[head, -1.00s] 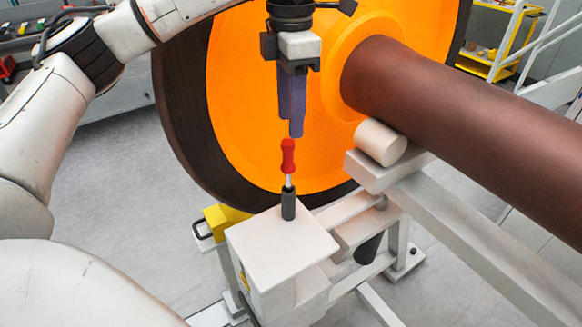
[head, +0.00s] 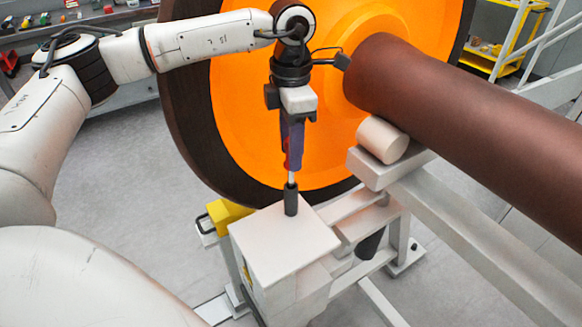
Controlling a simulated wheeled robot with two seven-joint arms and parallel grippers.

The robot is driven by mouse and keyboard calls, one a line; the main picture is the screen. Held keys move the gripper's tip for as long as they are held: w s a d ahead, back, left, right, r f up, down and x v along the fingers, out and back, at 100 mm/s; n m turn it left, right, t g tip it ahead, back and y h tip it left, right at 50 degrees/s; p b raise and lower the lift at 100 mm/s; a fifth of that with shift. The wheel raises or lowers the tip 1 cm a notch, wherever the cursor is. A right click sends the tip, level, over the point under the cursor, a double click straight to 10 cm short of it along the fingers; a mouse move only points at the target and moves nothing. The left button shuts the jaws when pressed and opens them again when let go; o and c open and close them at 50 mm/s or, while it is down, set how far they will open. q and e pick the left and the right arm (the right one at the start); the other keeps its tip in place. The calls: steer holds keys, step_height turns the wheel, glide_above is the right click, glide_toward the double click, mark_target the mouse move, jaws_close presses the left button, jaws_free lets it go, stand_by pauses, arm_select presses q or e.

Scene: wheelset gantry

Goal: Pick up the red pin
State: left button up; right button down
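The red pin (head: 294,161) stands upright in a dark socket (head: 291,200) on a white square plate (head: 284,243). My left gripper (head: 292,150) points down over the pin from above. Its purple fingers are at the red handle and hide most of it; a little red shows between and below them. I cannot tell whether the fingers are closed on the handle or only around it. The pin's thin metal shank shows between handle and socket. My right gripper is not in view.
A large orange wheel (head: 240,90) with a dark rim stands close behind the gripper. Its brown axle (head: 450,110) runs to the right over a pale roller (head: 382,140) and white frame beams (head: 470,230). A yellow block (head: 228,215) sits left of the plate.

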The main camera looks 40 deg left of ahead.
arm_select(q)
jaws_close()
steer(key=shift+r, duration=0.1)
step_height(320, 180, up, 29)
steer(key=p, duration=0.3)
steer(key=shift+r, duration=0.2)
stand_by(1.5)
stand_by(0.5)
